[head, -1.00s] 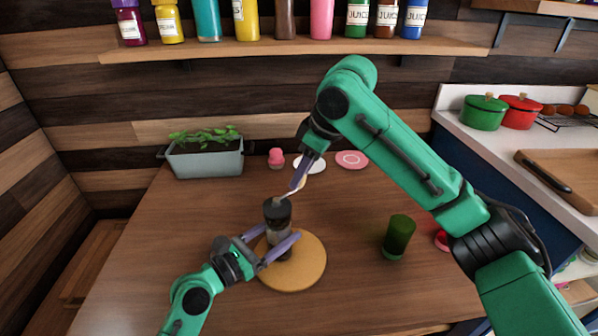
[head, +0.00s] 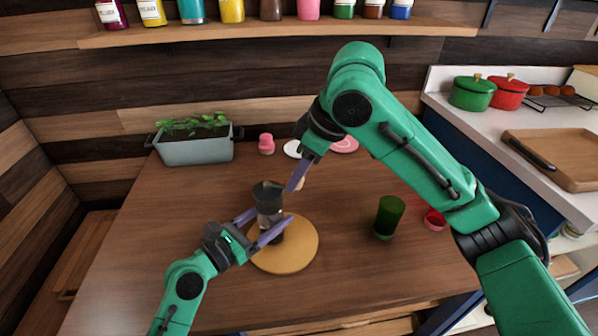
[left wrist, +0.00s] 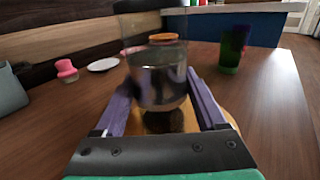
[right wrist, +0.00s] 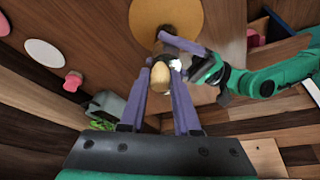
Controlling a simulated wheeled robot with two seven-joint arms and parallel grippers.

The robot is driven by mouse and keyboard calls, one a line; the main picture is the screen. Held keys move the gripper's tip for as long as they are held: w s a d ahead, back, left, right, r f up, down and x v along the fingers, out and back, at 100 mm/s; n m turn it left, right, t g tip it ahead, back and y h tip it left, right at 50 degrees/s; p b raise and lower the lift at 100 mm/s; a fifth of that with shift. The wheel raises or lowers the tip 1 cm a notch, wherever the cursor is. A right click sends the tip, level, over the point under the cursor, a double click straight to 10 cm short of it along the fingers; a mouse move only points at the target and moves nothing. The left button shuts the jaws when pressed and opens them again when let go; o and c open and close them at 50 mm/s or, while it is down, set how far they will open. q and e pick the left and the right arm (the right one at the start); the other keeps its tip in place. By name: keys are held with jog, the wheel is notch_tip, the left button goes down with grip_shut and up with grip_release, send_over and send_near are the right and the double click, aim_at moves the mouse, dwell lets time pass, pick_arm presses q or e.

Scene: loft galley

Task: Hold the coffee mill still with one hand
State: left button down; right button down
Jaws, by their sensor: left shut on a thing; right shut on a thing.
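The coffee mill (head: 268,197), dark on top with a grey body, stands upright on a round wooden board (head: 300,257). My left gripper (head: 262,232) is shut on the mill's lower body. In the left wrist view the mill (left wrist: 158,80) stands between the two purple fingers. My right gripper (head: 292,187) is at the mill's upper right side. In the right wrist view a tan crank knob (right wrist: 160,75) sits between its fingers, with the mill body partly hidden behind. The crank arm is mostly hidden in the head view.
A dark green cup (head: 388,217) and a small red item (head: 434,220) stand to the right. A planter (head: 195,145), a pink shaker (head: 266,144) and plates (head: 344,144) are at the back. A bottle shelf (head: 270,31) runs above. The table's left part is clear.

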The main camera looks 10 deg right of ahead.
jog(key=c, duration=0.6)
grip_release()
jog(key=shift+o, duration=0.2)
jog(key=v, duration=1.2)
